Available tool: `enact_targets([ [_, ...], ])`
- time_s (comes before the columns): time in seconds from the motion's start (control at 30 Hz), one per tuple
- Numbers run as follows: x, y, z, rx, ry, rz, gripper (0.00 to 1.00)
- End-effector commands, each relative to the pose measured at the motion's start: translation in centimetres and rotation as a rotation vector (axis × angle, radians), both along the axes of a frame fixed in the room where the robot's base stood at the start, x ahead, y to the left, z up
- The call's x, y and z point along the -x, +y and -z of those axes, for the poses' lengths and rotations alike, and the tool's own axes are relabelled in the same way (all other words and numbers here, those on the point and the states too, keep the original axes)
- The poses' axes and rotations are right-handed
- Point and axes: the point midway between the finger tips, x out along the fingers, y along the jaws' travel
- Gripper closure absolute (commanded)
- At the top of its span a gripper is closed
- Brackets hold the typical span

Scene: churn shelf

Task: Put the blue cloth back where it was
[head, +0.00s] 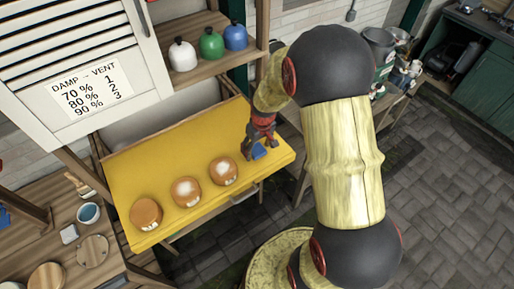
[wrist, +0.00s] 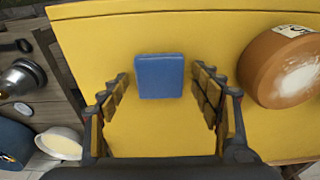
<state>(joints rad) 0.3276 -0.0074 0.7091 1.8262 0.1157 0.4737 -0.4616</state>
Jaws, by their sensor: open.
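The blue cloth (wrist: 160,76) is a flat, folded square on the yellow board (wrist: 170,132), seen in the middle of the wrist view. In the head view the blue cloth (head: 259,151) shows partly beneath my gripper, at the board's right end. My gripper (wrist: 162,88) is open, with one finger on each side of the cloth and gaps between. In the head view my gripper (head: 255,150) points down over the cloth, and its fingers hide part of it.
Three round brown cheeses, at left (head: 146,212), middle (head: 186,191) and right (head: 223,170), stand on the board. The right one (wrist: 282,68) is close beside my gripper. A sign (head: 90,88) hangs on the louvred door.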

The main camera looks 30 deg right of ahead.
Motion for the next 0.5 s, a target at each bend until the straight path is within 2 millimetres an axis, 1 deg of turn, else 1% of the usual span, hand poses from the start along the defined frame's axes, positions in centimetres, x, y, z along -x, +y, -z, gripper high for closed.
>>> enact_targets([
  [0.17,0.1,-0.1,-1.8,0.002,-0.004,0.000,0.36],
  [0.5,1.2,-0.1,-8.6,0.002,-0.004,0.000,0.36],
])
